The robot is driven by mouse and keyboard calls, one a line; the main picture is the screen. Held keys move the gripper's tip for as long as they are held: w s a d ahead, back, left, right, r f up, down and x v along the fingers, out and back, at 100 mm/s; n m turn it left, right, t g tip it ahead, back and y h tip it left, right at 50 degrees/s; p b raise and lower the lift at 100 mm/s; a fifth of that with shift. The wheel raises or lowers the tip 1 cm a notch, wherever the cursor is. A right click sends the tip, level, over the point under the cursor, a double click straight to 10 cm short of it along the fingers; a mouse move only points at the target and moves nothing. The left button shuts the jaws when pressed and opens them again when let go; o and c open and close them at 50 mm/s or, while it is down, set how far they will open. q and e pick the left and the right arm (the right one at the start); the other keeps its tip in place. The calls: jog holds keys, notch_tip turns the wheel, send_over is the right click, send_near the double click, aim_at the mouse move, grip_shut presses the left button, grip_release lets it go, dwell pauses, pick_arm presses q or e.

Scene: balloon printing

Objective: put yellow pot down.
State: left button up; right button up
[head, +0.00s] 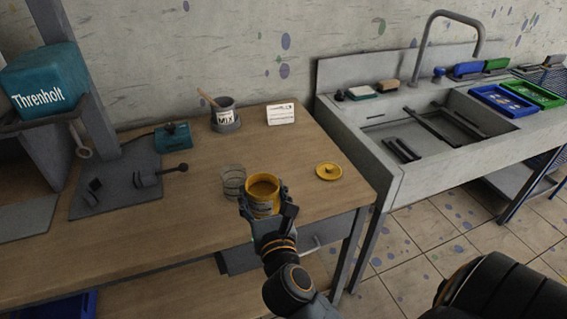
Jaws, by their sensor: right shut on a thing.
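The yellow pot (263,188) is upright in my right gripper (265,208), near the front edge of the wooden table (120,252). The gripper is shut on it from the front, and its fingers hide part of the pot's sides. I cannot tell whether the pot's base touches the tabletop. A yellow lid (328,171) with a small knob lies on the table to the right of the pot. My left gripper is not in view.
A clear glass-like cup (233,181) stands just left of the pot. A grey MIX pot (225,116), a white card (281,114) and a teal device (173,137) stand farther back. A grey sink (425,122) is to the right. Bare tabletop lies at the left front.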

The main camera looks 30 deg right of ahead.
jog(key=w+r+m+g+h+b, duration=0.1)
jog(key=w+r+m+g+h, duration=0.2)
jog(key=w, duration=0.6)
jog(key=shift+n+t, duration=0.5)
jog(key=shift+t, duration=0.1)
jog(key=w+d+f, duration=0.1)
jog(key=d+f, duration=0.1)
jog(key=d, duration=0.2)
jog(key=w+d+f, duration=0.1)
jog(key=d+f, duration=0.2)
jog(key=d, duration=0.1)
jog(key=w+d+f, duration=0.1)
jog(key=d+f, duration=0.1)
jog(key=d, duration=0.2)
jog(key=shift+w+d+f, duration=0.25)
jog(key=shift+w+d, duration=0.1)
jog(key=shift+d, duration=0.05)
jog(key=shift+d+f, duration=0.2)
jog(key=shift+f, duration=0.05)
jog(key=f, duration=0.3)
jog(key=shift+w+d+f, duration=0.1)
jog(key=shift+d+f, duration=0.05)
jog(key=shift+d, duration=0.1)
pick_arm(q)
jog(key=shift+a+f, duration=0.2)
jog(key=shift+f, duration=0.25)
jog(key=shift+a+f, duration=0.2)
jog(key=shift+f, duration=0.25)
pick_arm(e)
jog(key=shift+f, duration=0.15)
